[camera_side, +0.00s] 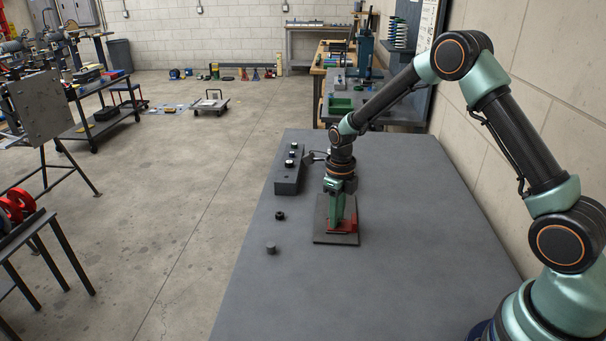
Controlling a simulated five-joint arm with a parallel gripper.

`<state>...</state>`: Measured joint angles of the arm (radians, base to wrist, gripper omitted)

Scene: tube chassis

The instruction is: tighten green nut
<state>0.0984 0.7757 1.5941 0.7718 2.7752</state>
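I cannot make out a separate green nut. My gripper (337,220) points down over a flat dark plate (336,239) on the grey table. Its lower end is a green upright shape, and I cannot tell where the fingers end and any green part begins. Whether the fingers are open or shut on something is too small to tell.
A long dark block (288,181) with several light round tops stands left of my gripper. A small black ring-like piece (280,215) and a short grey cylinder (271,248) are on the table (420,270) to the left. The table's front and right are clear.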

